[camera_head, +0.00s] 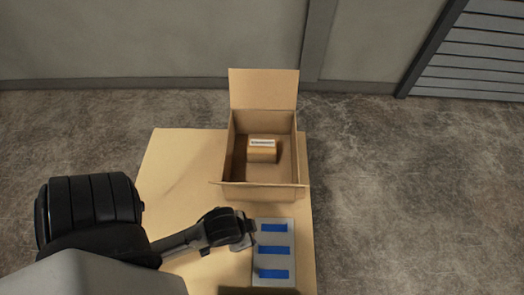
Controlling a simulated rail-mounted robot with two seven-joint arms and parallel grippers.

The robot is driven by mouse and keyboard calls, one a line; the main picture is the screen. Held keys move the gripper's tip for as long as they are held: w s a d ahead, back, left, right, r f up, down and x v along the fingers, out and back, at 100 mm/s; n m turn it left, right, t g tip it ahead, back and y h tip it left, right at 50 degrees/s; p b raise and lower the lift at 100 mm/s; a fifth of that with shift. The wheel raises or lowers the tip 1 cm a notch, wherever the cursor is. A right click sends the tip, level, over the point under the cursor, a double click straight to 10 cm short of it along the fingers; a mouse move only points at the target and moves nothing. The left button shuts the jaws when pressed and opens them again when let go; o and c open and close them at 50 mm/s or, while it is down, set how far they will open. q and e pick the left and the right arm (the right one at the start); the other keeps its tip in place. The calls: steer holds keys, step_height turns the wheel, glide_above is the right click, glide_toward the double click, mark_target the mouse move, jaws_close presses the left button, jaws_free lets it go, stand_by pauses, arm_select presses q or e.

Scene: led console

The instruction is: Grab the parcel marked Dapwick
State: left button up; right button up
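A small brown parcel (262,154) with a white label lies inside an open cardboard box (230,168) on the table. The label's writing is too small to read, so I cannot tell whether it says Dapwick. My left gripper (246,238) is at the left edge of a light grey console (273,282), in front of the box and apart from the parcel. Its fingers are too small and dark to tell whether they are open or shut. My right gripper is not in view.
The console has three blue bars on its top. The tan table (180,165) is clear left of the box. The box's back flap stands up and its front flap folds outward. A grey wall (150,40) and a slatted shutter (470,55) stand behind.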

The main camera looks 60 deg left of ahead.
arm_select(q)
steer(key=shift+d, duration=0.2)
steer(key=o, duration=0.9)
steer(key=shift+a, duration=0.25)
